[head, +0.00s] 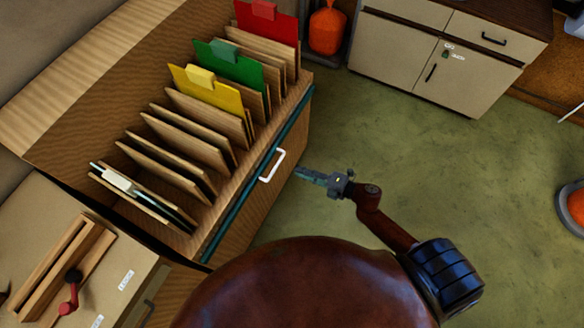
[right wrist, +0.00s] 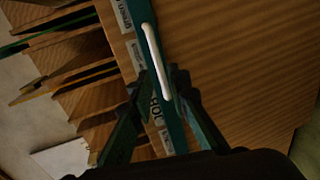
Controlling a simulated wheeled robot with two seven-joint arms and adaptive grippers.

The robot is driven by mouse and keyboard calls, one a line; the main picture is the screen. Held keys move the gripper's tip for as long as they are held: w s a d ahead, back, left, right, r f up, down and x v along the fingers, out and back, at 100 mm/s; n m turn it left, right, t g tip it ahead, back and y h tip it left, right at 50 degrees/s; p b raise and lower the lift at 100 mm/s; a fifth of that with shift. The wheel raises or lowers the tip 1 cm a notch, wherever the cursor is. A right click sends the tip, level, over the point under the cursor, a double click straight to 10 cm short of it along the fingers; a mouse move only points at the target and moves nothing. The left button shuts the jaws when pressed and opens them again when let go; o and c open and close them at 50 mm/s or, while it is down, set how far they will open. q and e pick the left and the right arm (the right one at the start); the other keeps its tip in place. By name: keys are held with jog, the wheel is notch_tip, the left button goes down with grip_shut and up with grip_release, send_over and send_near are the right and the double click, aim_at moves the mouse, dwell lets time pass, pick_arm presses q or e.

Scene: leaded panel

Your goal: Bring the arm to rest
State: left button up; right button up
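My right gripper (head: 307,174) hangs at the end of its arm over the green floor in the head view, just right of the wooden drawer cabinet's front. Its tips point left, toward the white bar handle (head: 273,166), with a small gap between them in that view. In the right wrist view its two dark fingers (right wrist: 160,85) stand apart, with nothing held between them. The white handle (right wrist: 157,62) shows ahead, between and beyond the fingertips. My left gripper is not in view.
The cabinet's teal front strip (head: 258,172) edges a drawer of wooden dividers with yellow (head: 210,92), green (head: 230,66) and red (head: 268,24) panels. A wooden rack (head: 62,262) stands lower left. Beige cupboards (head: 447,50) stand behind. Green floor (head: 460,170) on the right is open.

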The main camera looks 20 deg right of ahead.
jog(key=shift+s+d+r, duration=0.1)
jog(key=shift+s+d, duration=0.25)
jog(key=shift+s, duration=0.15)
